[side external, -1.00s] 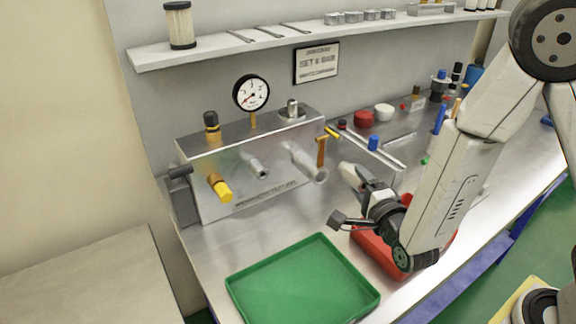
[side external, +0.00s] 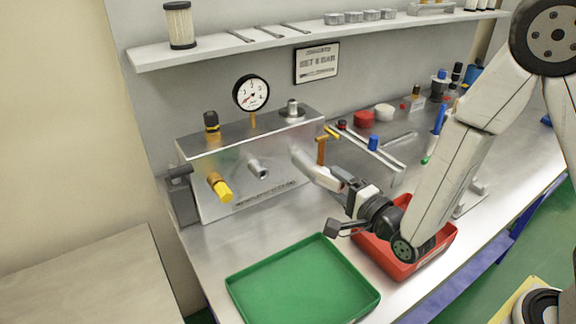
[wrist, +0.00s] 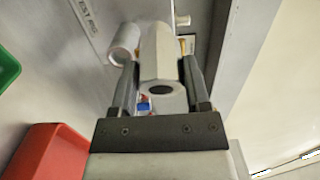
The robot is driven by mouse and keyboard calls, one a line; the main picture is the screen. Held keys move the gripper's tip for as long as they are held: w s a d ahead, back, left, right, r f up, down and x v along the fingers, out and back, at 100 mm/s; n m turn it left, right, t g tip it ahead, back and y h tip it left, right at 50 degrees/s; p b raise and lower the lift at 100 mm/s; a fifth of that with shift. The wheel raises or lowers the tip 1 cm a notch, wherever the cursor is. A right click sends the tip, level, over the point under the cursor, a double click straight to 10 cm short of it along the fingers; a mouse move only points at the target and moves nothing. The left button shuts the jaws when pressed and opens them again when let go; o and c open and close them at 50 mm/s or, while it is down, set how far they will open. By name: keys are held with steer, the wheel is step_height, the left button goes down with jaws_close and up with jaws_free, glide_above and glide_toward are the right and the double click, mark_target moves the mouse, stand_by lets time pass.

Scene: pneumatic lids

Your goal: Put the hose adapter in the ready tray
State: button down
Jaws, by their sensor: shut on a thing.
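In the side view the adapter (side external: 325,179) is tilted, in front of the right part of the metal test rig (side external: 225,195). It overlaps the rig's right pale tube (side external: 302,162); I cannot tell whether they touch. In the wrist view a pale tube (wrist: 124,42) lies just left of the adapter. A green tray (side external: 300,285) and a red tray (side external: 440,243) are on the bench; no readable label shows which is the ready tray.
The rig carries a gauge (side external: 251,93), a yellow-capped fitting (side external: 220,188) and a second tube (side external: 258,168). A yellow-orange handle (side external: 321,150) and a blue-capped part (side external: 373,143) stand close behind my gripper. The green tray is empty. A shelf (side external: 240,45) runs above.

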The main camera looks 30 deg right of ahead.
steer(key=s+a+f+n+g+y, duration=0.1)
steer(key=s+a+n+g+y, duration=0.7)
steer(key=n+g+y, duration=0.5)
steer(key=shift+a+f+n+g+y, duration=0.3)
steer(key=shift+a+n+y, duration=0.4)
steer(key=shift+y, duration=1)
steer(key=shift+d+f, duration=0.15)
steer(key=shift+f, duration=2.85)
jaws_free()
